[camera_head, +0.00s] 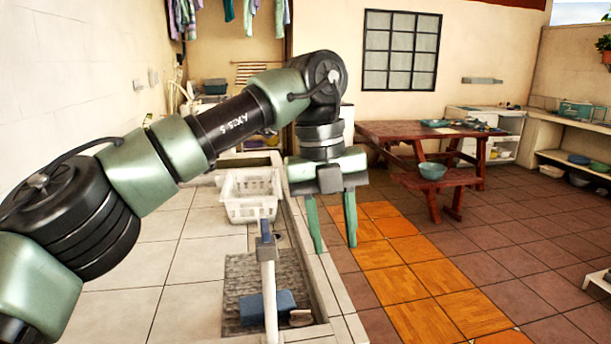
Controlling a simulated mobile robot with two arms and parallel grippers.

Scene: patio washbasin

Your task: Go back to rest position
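My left gripper (332,222) hangs at the end of my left arm, which comes in from the left and bends down near the middle of the head view. Its two green fingers point down and stand apart, with nothing visible between them. It is over the right edge of the washbasin counter (328,282). My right gripper is not in the head view.
A white basket (251,196) stands on the counter behind a tap (267,262). A blue object (267,307) lies in the ribbed basin (240,277). A red wooden table (432,134) with a bench stands farther back. The tiled floor (500,260) at right is mostly clear.

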